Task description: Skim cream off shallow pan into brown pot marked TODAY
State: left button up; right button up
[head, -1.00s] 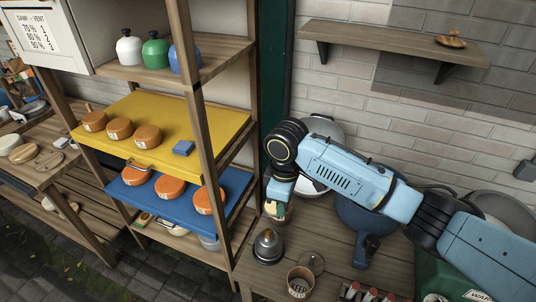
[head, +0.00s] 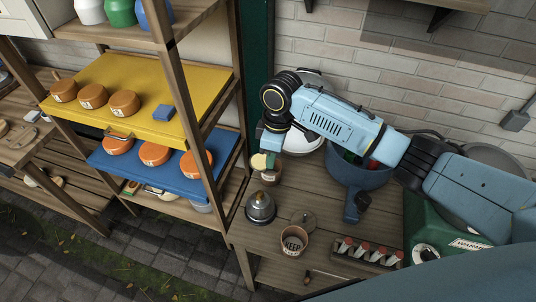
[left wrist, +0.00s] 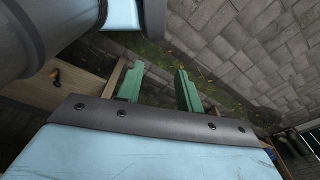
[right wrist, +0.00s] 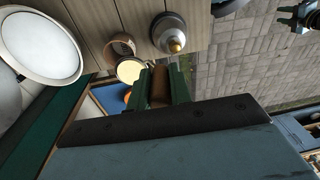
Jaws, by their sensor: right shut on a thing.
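My right gripper (head: 266,151) points down at the left end of the bench. In the right wrist view its green fingers (right wrist: 162,78) are shut on a brown handle (right wrist: 160,92). A pale cream-coloured disc (right wrist: 130,70), which looks like the skimmer's head, is by the fingertips and overlaps the rim of a brown pot (right wrist: 119,46). This pot (head: 271,176) also shows in the head view; its marking is hidden. The white shallow pan (right wrist: 40,44) lies behind, partly covered by my arm in the head view. My left gripper (left wrist: 158,88) is open and empty.
A brown pot marked KEEP (head: 294,242), a round lid (head: 303,218) and a grey bell-shaped thing (head: 260,208) stand near the front. The shelf post (head: 205,160) stands close left.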

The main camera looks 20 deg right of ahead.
jog(key=w+d+f+g+y+b, duration=0.1)
jog(key=w+d+g+y+b, duration=0.1)
jog(key=d+y+b, duration=0.6)
jog(key=shift+w+d+f+b, duration=0.35)
jog(key=shift+w+d+b, duration=0.1)
jog(key=shift+d+b, duration=0.6)
jog(key=shift+a, duration=0.1)
dwell(2.1)
